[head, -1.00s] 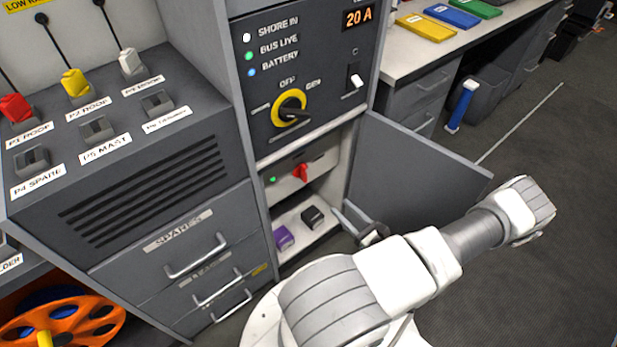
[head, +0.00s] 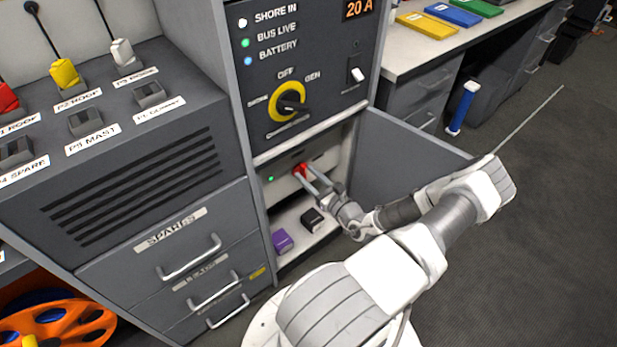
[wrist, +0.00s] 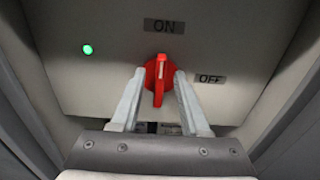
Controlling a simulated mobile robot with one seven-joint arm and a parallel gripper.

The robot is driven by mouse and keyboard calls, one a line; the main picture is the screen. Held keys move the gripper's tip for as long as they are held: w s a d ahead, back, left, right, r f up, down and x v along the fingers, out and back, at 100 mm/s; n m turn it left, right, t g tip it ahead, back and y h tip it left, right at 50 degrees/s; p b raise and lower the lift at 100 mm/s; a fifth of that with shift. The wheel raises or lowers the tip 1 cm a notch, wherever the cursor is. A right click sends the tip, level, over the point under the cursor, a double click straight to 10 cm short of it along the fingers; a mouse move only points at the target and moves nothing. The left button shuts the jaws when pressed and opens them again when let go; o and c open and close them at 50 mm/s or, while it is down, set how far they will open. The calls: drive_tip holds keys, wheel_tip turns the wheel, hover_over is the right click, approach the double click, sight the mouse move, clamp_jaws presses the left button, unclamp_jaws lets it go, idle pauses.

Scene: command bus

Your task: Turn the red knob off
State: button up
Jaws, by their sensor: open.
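The red knob (wrist: 159,80) is on a pale panel inside the open lower compartment. In the wrist view its handle stands about upright, in line with the ON label (wrist: 164,26); the OFF label (wrist: 210,79) is to its right. The knob also shows in the head view (head: 299,169), partly covered by my fingers. My gripper (wrist: 158,78) is open, with one finger on each side of the knob's handle. I cannot tell whether the fingers touch it. It reaches into the compartment in the head view (head: 304,178).
A green light (wrist: 88,49) is lit left of the knob. The grey door (head: 405,160) stands open to the right of the compartment. A purple block (head: 282,241) and a black block (head: 312,220) sit on the shelf below. A yellow-ringed switch (head: 288,102) is above.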

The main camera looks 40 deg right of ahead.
clamp_jaws()
drive_tip(key=shift+m, duration=0.3)
idle(0.3)
drive_tip(key=m+p, duration=0.2)
drive_tip(key=shift+d+m, duration=0.1)
drive_tip(key=shift+m, duration=0.2)
drive_tip(key=m, duration=0.9)
drive_tip(key=f+m+p, duration=0.1)
drive_tip(key=m, duration=0.4)
drive_tip(key=shift+s+d+f+m, duration=0.1)
drive_tip(key=shift+d+m, duration=0.2)
drive_tip(key=shift+d, duration=0.1)
drive_tip(key=shift+m, duration=0.3)
